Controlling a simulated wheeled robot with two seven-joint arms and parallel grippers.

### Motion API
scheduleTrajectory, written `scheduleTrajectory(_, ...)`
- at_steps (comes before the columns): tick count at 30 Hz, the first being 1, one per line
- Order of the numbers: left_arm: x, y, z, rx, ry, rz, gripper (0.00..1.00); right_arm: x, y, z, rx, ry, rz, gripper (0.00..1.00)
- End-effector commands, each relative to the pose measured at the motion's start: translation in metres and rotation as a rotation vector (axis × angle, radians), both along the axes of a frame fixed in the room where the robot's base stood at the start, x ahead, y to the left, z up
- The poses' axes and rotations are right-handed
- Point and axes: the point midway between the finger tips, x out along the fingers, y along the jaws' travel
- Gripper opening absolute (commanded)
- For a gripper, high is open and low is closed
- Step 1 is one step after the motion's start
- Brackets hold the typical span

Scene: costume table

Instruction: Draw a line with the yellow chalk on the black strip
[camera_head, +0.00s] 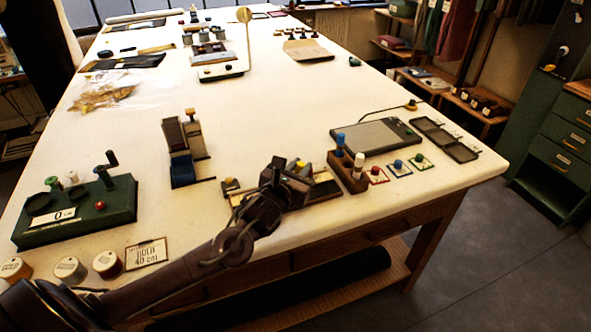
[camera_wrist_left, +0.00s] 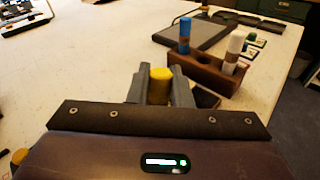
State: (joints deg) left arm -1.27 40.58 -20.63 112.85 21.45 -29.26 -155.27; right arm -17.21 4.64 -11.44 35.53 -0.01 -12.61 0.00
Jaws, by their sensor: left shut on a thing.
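My left gripper (camera_head: 296,172) is over the near right part of the table. In the left wrist view its two grey fingers (camera_wrist_left: 159,84) are shut on the yellow chalk (camera_wrist_left: 160,86), which stands between them. The chalk's lower end is hidden by the gripper. My right gripper is not in view.
A wooden holder (camera_wrist_left: 208,72) with a blue chalk (camera_wrist_left: 185,36), a white chalk (camera_wrist_left: 234,46) and an empty middle hole stands close beyond the gripper. A grey tablet (camera_head: 372,136) lies behind it. A green stand (camera_head: 85,215) is at left.

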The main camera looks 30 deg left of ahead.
Motion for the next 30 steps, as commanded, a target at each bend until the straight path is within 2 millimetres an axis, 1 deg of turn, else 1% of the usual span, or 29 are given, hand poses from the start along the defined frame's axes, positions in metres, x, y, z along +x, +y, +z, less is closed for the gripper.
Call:
scheduleTrajectory(11,0.001,-0.001,-0.001,0.0,0.003,-0.001,0.0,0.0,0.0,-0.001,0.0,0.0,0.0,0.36)
scheduleTrajectory(24,0.013,-0.011,0.001,-0.001,0.0,0.0,0.0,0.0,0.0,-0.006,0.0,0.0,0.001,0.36)
scheduleTrajectory(30,0.016,-0.013,0.002,-0.001,0.0,0.001,0.0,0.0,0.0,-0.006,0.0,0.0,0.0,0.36)
